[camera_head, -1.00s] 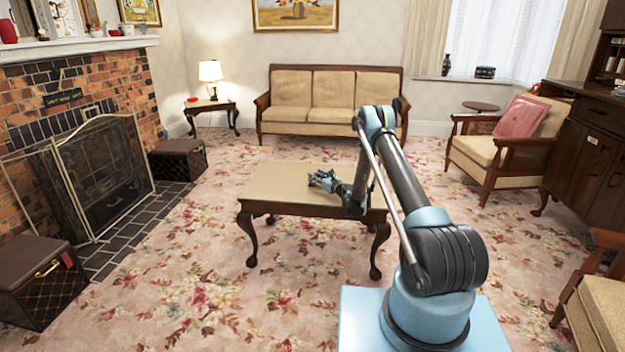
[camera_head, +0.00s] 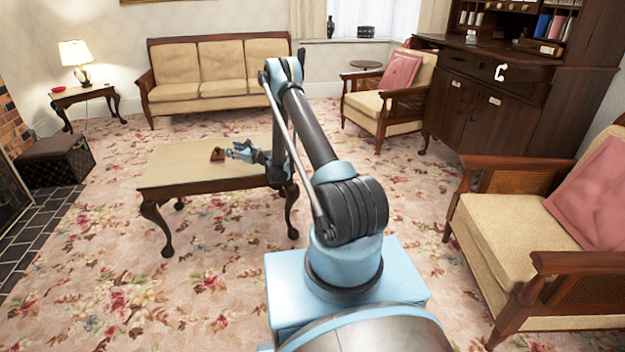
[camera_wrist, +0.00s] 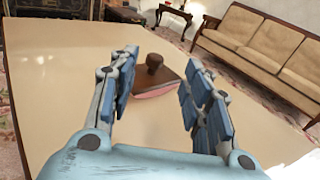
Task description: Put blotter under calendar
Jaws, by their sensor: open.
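The blotter (camera_head: 217,154) is a small brown wooden block with a round knob on top. It sits upright on the pale coffee table (camera_head: 180,166). The wrist view shows the blotter (camera_wrist: 155,76) with its knob and a pinkish underside edge. My gripper (camera_head: 233,150) is low over the table, just right of the blotter in the head view. In the wrist view my gripper (camera_wrist: 160,70) is open, its fingers on either side of the blotter, which lies ahead between the tips. Whether they touch is unclear. I cannot make out a calendar for sure.
A dark desk (camera_head: 490,105) with a hutch holding books and small items stands back right. An armchair (camera_head: 390,95) is in front of its left side; another armchair (camera_head: 510,230) is close on the right. A sofa (camera_head: 215,75) is behind the table. Carpet left of my base is clear.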

